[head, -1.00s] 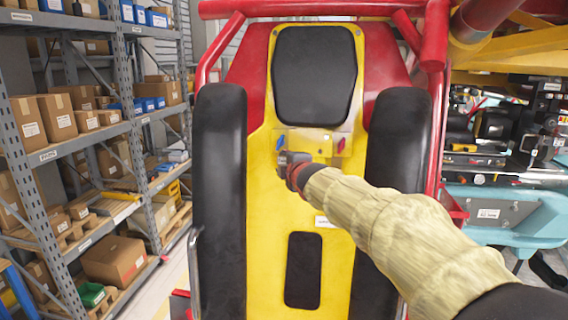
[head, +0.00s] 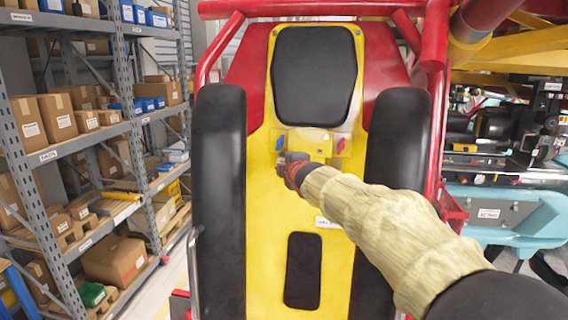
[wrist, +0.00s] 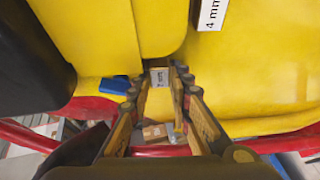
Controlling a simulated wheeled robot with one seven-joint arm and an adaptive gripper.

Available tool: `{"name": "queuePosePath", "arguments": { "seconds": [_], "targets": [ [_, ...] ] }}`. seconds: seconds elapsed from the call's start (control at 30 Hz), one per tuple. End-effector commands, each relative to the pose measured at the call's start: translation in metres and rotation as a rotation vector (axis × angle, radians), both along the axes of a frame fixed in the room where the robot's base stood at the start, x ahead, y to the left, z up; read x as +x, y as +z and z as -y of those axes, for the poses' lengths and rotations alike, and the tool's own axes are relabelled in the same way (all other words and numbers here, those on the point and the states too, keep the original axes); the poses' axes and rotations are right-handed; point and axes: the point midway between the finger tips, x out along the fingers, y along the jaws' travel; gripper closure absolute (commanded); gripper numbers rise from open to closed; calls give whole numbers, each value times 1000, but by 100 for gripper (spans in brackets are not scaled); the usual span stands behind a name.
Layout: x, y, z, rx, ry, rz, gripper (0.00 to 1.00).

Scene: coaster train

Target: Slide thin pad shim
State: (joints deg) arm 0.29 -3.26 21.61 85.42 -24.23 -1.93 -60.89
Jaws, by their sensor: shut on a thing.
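My gripper (head: 283,160) is at the yellow seat back, just below the blue tab, in the head view. The blue tab (head: 280,142) and a red tab (head: 341,146) flank a small plate (head: 310,139) under the black head pad (head: 315,76). A blue piece also shows left of the fingers in the wrist view (wrist: 115,86).
Black padded restraints (head: 219,200) stand on both sides of the yellow back, inside a red tube frame (head: 437,35). A white label reading 4 mm (wrist: 210,12) is on the yellow surface. Shelves with boxes (head: 60,118) are at the left.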

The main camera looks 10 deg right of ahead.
Motion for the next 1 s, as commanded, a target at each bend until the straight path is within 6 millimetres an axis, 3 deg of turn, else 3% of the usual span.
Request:
{"name": "queuePosePath", "arguments": {
  "seconds": [0.57, 1.0],
  "targets": [
    [0, -1, 0, 0, 1, 1, 100],
    [-7, -36, -3, -1, 1, 0, 100]
  ]
}}
